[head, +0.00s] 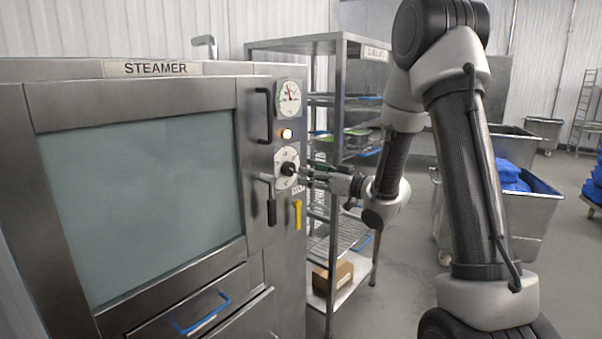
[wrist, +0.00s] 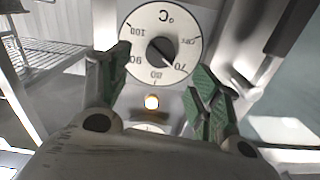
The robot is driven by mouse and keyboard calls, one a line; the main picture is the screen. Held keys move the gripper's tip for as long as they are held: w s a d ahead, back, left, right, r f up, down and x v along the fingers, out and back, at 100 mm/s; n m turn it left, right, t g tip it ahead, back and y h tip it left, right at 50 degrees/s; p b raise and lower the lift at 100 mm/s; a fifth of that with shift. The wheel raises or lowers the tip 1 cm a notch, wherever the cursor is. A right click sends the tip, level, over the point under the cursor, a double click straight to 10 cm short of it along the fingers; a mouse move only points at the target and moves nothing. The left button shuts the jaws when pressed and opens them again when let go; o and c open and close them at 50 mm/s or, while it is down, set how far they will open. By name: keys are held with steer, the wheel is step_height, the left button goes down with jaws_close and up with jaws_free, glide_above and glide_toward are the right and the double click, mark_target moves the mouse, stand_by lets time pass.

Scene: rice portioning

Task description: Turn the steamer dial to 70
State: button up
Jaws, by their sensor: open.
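The steamer (head: 161,69) stands at the left in the head view. Its round white temperature dial (head: 281,157) is on the right panel, with a dark knob (head: 288,169) at its centre. In the wrist view the dial (wrist: 137,42) appears upside down, and the knob (wrist: 160,51) seems to point at or close to 70, at the lower right. My gripper (head: 312,174) is in front of the dial in the head view. In the wrist view my gripper (wrist: 157,88) is open, its green-padded fingers apart and nothing held between them.
Above the dial are a lit lamp (head: 286,134) and a round gauge (head: 290,99). A door handle (head: 264,116), a lower lever (head: 271,205) and a yellow handle (head: 298,214) are close by. A metal shelf rack (head: 341,110) stands just behind the gripper.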

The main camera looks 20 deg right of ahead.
mark_target(293, 169)
steer(key=x, duration=0.7)
steer(key=shift+a, duration=0.1)
steer(key=c, duration=1)
